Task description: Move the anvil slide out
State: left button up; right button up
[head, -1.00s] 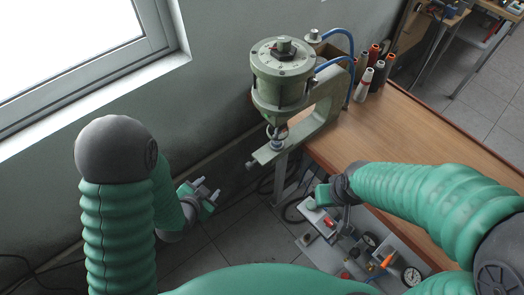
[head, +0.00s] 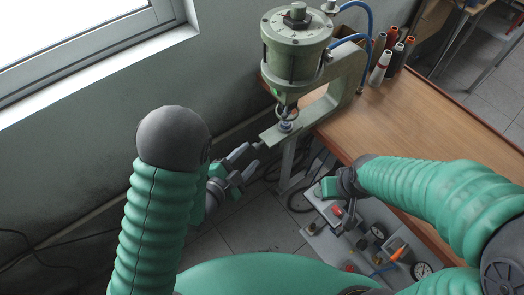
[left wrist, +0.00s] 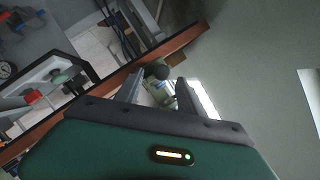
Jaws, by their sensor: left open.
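The green pneumatic press (head: 297,45) stands at the table's left corner. Its flat anvil slide (head: 279,134) sticks out to the left below the press head, with a small dark knob (head: 257,145) at its end. My left gripper (head: 245,162) is open, close to the knob on its lower left. In the left wrist view the dark knob (left wrist: 157,70) shows between the tips of my open left gripper (left wrist: 160,84), with the pale green press (left wrist: 160,93) behind it. I cannot tell whether the fingers touch the knob. My right gripper (head: 335,188) hangs beside the table's front edge, its fingers unclear.
A blue air hose (head: 368,42) loops beside the press. A panel with gauges and valves (head: 365,240) sits below the table edge. The wall and window (head: 80,40) are at the left.

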aim_at(276, 134)
pick_arm(q)
jog(key=shift+p+x, duration=0.85)
jog(key=shift+x, duration=0.1)
jog(key=x, duration=0.6)
jog(key=shift+w, duration=0.25)
pick_arm(e)
jog(key=shift+a+r, duration=0.15)
jog(key=shift+r, duration=0.15)
